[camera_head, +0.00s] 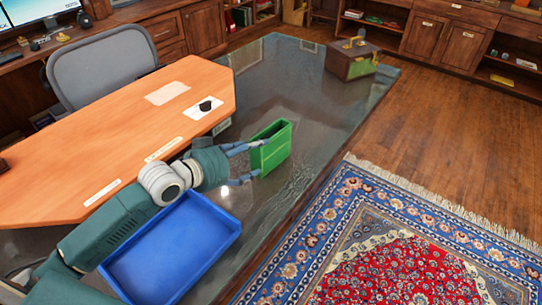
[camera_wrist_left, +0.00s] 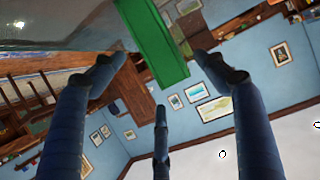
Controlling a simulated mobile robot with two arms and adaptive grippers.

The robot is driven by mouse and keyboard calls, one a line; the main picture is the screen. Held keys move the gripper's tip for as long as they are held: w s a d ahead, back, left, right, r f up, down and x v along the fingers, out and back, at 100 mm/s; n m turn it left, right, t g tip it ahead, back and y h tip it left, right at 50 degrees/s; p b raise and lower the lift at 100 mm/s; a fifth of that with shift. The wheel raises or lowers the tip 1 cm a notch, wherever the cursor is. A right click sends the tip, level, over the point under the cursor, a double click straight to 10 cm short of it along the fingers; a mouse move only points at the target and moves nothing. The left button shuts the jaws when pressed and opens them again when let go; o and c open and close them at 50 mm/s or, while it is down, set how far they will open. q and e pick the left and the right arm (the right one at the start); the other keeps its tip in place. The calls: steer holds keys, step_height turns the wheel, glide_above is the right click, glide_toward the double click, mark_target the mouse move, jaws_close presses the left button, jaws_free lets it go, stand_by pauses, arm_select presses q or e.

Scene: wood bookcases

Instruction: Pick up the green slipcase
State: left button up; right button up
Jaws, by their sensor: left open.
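The green slipcase (camera_head: 271,147) stands upright on the dark glossy tabletop in the head view, its open side showing at the top. My left gripper (camera_head: 246,164) is open, with its fingers spread on the near side of the slipcase. In the left wrist view the slipcase (camera_wrist_left: 156,45) hangs in from the top, between the spread fingertips of the left gripper (camera_wrist_left: 160,75). I cannot tell whether any finger touches it. My right gripper is not in view.
A blue tray (camera_head: 226,222) lies below my left arm on the dark tabletop (camera_head: 275,85). An orange desk (camera_head: 120,125) is on the left with a grey chair (camera_head: 100,65) behind it. A brown box (camera_head: 350,60) stands at the far end. A patterned rug (camera_head: 400,240) covers the floor at right.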

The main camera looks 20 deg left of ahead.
mark_target(274, 146)
arm_select(q)
steer(key=shift+w+d+f, duration=0.25)
steer(key=shift+w+f, duration=0.25)
steer(key=x, duration=0.4)
steer(key=shift+r, duration=0.1)
steer(key=shift+w+d+f, duration=0.2)
steer(key=shift+w, duration=0.3)
steer(key=x, duration=0.4)
steer(key=shift+w+p, duration=0.2)
steer(key=shift+p, duration=0.2)
steer(key=shift+w+f, duration=0.1)
steer(key=shift+w, duration=0.05)
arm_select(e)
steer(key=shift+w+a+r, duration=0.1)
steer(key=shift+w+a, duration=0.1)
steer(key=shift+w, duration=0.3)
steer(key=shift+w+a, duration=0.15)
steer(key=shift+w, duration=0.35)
arm_select(q)
steer(key=c, duration=1.2)
steer(key=shift+c, duration=0.7)
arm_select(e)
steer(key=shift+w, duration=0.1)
